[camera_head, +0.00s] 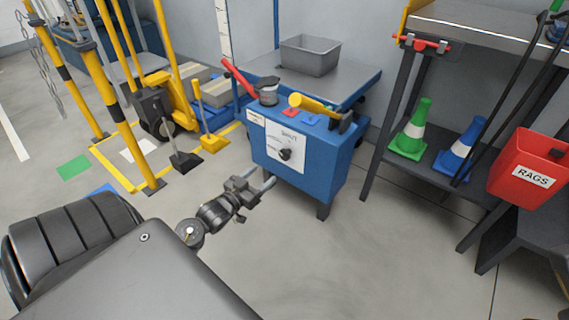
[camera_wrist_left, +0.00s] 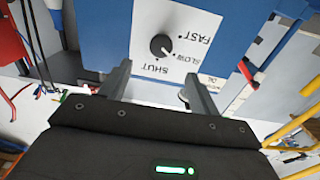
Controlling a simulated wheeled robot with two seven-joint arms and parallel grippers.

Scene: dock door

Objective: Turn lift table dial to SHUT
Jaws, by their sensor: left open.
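The lift table dial (camera_head: 285,154) is a small black knob on a white panel on the front of the blue lift table (camera_head: 330,170). The left wrist view shows the dial (camera_wrist_left: 161,45) closer, with SHUT, SLOW and FAST printed upside down around it. A small light mark on the knob seems to face SLOW. My left gripper (camera_head: 262,181) is open and empty, in front of and a little below the panel, apart from the dial. In the left wrist view its fingers (camera_wrist_left: 157,78) straddle the space just below the knob. My right gripper is not in view.
A grey bin (camera_head: 310,55), a red lever (camera_head: 237,78) and a yellow-handled hammer (camera_head: 315,104) are on the lift table. A dark shelf with green (camera_head: 410,135) and blue cones and a red RAGS bin (camera_head: 530,170) stands right. Yellow posts stand left. Floor in front is clear.

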